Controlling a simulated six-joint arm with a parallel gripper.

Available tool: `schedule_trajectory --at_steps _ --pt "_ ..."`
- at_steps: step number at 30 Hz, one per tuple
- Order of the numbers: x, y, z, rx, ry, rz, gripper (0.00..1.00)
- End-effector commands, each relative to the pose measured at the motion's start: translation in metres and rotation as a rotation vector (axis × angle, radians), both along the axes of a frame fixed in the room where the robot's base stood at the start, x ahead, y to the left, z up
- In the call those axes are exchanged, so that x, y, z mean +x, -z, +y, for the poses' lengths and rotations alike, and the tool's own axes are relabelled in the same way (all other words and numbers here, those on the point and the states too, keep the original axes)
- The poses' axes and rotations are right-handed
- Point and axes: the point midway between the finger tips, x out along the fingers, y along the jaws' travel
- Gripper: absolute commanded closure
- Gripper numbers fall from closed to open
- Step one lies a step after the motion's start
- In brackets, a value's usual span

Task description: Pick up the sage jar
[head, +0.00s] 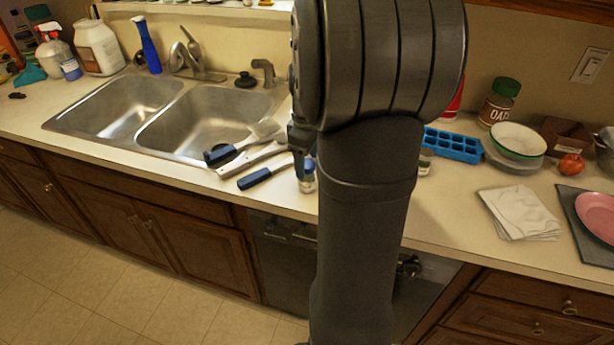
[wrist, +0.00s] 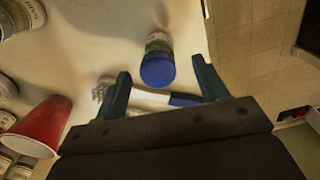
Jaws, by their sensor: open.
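A small jar with a blue lid (wrist: 158,66) stands between the fingers in the wrist view, seen mostly from its lid end. Its label is too small to read, so I cannot tell if it is the sage jar. A small jar (head: 308,177) beside my arm in the head view looks like the same one. My gripper (wrist: 160,72) is open, with one finger on each side of the blue lid in the picture; I cannot tell how far the jar is beyond them. In the head view my arm hides most of the gripper. Other jars (wrist: 20,15) stand at the left of the wrist view.
Blue-handled utensils (head: 255,177) lie left of the jar, near the sink (head: 185,143) and the counter's front edge. A blue ice tray (head: 453,145) and folded cloth (head: 520,212) are to the right.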

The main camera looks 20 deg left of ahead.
Motion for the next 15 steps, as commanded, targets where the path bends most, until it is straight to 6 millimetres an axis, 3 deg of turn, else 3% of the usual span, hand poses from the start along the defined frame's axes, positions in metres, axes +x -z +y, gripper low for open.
schedule_trajectory --at_steps 7,15 --pt "0.001 0.018 0.0 -0.001 0.001 0.001 0.33" --pt "0.003 0.056 0.002 -0.001 0.001 0.002 0.33"
